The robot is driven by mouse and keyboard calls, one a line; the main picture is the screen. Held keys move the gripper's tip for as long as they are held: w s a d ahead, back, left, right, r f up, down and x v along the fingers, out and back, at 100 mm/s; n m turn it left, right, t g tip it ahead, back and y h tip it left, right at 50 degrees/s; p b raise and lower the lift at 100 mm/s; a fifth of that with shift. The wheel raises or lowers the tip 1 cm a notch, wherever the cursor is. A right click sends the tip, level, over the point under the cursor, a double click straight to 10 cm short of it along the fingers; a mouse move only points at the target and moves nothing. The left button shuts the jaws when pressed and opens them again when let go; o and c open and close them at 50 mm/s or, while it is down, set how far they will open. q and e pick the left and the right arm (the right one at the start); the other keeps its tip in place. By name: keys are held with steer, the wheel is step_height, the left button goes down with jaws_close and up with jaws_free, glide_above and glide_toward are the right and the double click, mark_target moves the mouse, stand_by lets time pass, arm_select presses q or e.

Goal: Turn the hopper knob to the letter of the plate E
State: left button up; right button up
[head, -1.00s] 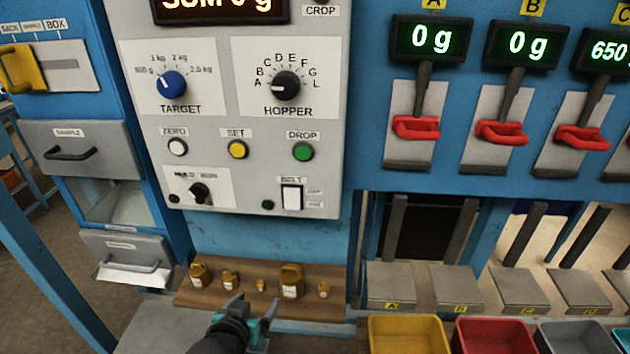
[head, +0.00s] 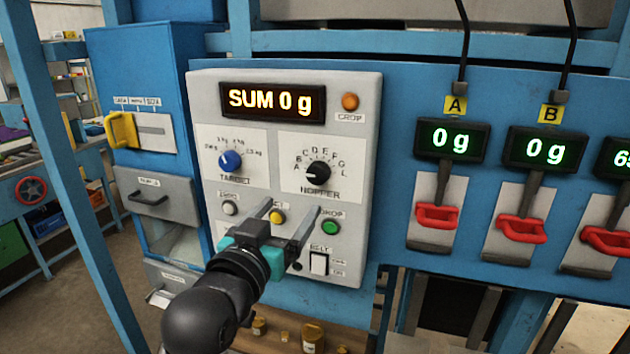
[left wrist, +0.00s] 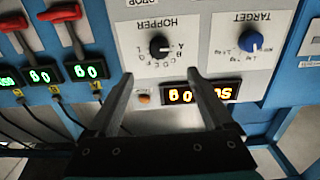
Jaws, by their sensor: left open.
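The black hopper knob (head: 318,172) is on the grey control panel, right of the blue target knob (head: 230,160). Its white mark points left, near the letter A on the dial (head: 322,150); E is at the dial's upper right. My left gripper (head: 290,208) is open and empty, its two fingers reaching up toward the panel just below the hopper knob. In the left wrist view the hopper knob (left wrist: 159,46) appears upside down, beyond and between the open fingertips (left wrist: 160,75), apart from them. No plate marked E can be made out. My right gripper is not in view.
The display (head: 272,102) reads SUM 0 g. A yellow button (head: 277,217) and a green drop button (head: 330,227) lie near the fingers; the belt switch (head: 319,263) is below. Red-handled scales (head: 437,216) are to the right. A yellow lever (head: 121,130) protrudes at the left.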

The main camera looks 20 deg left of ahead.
mark_target(316, 176)
arm_select(q)
steer(key=w, duration=0.4)
steer(key=w+p, duration=0.1)
steer(key=w, duration=0.3)
steer(key=w+p, duration=0.1)
steer(key=w, duration=0.3)
steer(key=shift+w+d, duration=0.3)
steer(key=shift+w, duration=0.1)
jaws_close()
